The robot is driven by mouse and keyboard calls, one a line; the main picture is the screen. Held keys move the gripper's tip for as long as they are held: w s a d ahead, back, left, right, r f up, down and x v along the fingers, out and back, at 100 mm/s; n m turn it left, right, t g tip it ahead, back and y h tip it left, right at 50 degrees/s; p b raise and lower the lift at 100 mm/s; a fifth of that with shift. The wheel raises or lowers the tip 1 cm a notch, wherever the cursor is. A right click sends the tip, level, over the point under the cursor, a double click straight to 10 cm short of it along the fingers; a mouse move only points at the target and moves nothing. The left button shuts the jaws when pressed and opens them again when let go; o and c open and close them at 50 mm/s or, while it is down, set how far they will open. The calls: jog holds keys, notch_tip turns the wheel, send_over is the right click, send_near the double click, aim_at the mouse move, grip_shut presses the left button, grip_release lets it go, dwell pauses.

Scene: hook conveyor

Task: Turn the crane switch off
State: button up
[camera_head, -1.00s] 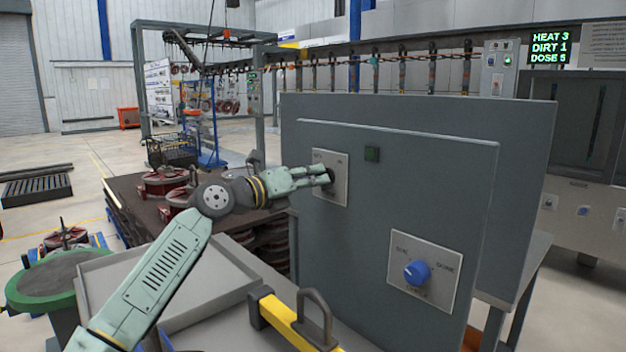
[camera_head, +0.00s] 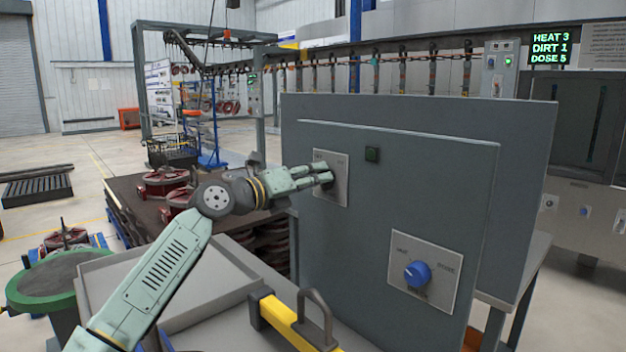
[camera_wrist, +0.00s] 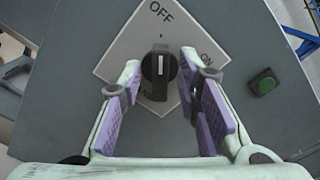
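The crane switch (camera_wrist: 159,72) is a black rotary knob with a white pointer mark on a light plate (camera_wrist: 125,50). The plate reads OFF at the top and ON at the right in the wrist view, and the pointer is towards OFF. My gripper (camera_wrist: 160,100) is open, with one purple-padded finger on each side of the knob and gaps between. In the head view my gripper (camera_head: 328,178) is at the plate (camera_head: 340,188) on the upper left of the grey panel (camera_head: 400,200), largely hiding the knob.
A green button (camera_head: 372,154) is right of the switch plate. A blue knob (camera_head: 417,274) on its own plate is lower right on the panel. A yellow bar with a grey handle (camera_head: 290,320) lies below. A table with red parts (camera_head: 165,182) stands behind my arm.

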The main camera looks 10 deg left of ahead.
jog(key=v, duration=1.2)
dwell(0.5)
